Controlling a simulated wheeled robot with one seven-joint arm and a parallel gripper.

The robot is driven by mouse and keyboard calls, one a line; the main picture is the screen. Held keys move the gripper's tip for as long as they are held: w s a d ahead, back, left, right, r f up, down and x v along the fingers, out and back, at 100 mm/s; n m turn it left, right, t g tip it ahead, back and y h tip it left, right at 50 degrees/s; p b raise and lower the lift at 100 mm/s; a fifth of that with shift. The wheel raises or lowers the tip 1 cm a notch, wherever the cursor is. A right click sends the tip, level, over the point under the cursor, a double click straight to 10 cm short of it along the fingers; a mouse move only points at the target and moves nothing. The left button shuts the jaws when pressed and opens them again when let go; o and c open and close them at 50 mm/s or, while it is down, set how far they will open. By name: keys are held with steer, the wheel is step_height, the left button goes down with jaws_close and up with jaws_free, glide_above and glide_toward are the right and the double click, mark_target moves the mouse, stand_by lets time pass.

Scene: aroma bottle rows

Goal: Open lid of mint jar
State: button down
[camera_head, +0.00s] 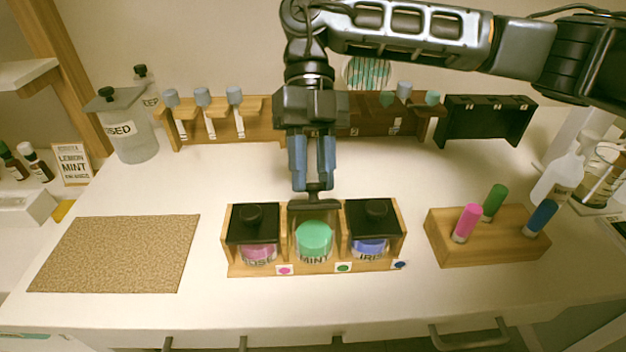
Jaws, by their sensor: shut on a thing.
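The mint jar (314,242) stands in the middle slot of a small wooden rack, with its green contents showing through an uncovered top. Its black lid (313,206) shows as a thin dark strip at the jar's back edge, apparently tilted up; I cannot tell whether it still touches the jar. My gripper (312,188) points down just behind and above the jar, with its blue-grey fingers shut on the lid's knob. The knob is mostly hidden between the fingertips.
The rose jar (257,250) and iris jar (369,247) flank the mint jar, both with black lids on. A wooden block (485,251) with coloured bottles stands right. A cork mat (115,254) lies left. A wooden bottle rack (262,130) stands behind.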

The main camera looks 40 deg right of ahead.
steer(key=shift+w+d+f+g+y+b, duration=0.25)
steer(key=shift+w+g+y, duration=0.3)
steer(key=shift+g, duration=0.3)
steer(key=shift+w+d+g+y+b, duration=0.1)
steer(key=shift+w+d+g+y, duration=0.3)
steer(key=shift+g+y, duration=0.35)
steer(key=shift+w+d+f+g+y+b, duration=0.25)
steer(key=shift+w+g+y, duration=0.2)
steer(key=shift+g, duration=0.45)
steer(key=shift+r, duration=0.1)
